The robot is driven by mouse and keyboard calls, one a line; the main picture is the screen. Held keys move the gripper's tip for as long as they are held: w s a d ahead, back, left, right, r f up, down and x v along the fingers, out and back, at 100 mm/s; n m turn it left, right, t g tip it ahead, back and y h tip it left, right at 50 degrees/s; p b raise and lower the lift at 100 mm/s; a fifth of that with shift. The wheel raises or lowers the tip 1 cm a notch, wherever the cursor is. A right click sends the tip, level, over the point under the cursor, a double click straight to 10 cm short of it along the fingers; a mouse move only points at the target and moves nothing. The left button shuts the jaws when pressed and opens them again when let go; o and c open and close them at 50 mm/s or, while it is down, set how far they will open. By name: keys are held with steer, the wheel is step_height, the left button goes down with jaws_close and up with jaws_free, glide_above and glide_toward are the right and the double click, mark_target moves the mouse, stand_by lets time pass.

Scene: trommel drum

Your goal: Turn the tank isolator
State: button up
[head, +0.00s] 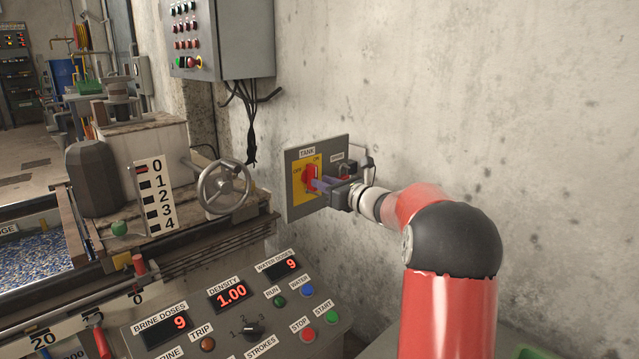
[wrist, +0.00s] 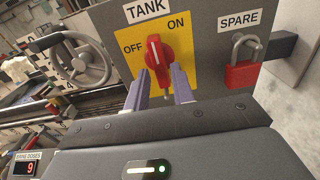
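The tank isolator is a red rotary knob (wrist: 156,62) on a yellow plate (wrist: 191,49) under a TANK label. Its white mark points roughly up, between the words OFF at left and ON at upper right. In the head view the knob (head: 309,179) sits on the grey wall panel (head: 301,209). My gripper (wrist: 161,76) is open, its two fingers spread on either side of the knob's lower part. I cannot tell whether either finger touches it. In the head view my gripper (head: 319,184) reaches the knob from the right.
A red padlock (wrist: 245,66) hangs under the SPARE label, right of the knob. A handwheel (head: 224,187) stands left of the panel. A control console (head: 232,318) lies below, and a grey button box (head: 222,40) with hanging cables is above. The wall at right is bare.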

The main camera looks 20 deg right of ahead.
steer(key=v, duration=0.5)
steer(key=shift+s, duration=0.2)
steer(key=s+a+f+n+g+y, duration=0.1)
steer(key=s+a+n+g, duration=0.3)
steer(key=s+a+n, duration=0.5)
steer(key=s+a+f+n+g, duration=0.1)
steer(key=s+a+n+g, duration=0.45)
steer(key=a, duration=0.55)
steer(key=s+d+f+n+h, duration=0.1)
steer(key=s+f+n+h, duration=0.3)
steer(key=s+n, duration=0.4)
steer(key=s+d+f+n+g+h, duration=0.1)
steer(key=s+f+n+h, duration=0.2)
steer(key=s+n, duration=0.6)
steer(key=s+f, duration=0.1)
steer(key=s, duration=0.6)
steer(key=shift+h, duration=0.4)
steer(key=shift+s+f+g, duration=0.1)
steer(key=shift+g, duration=0.15)
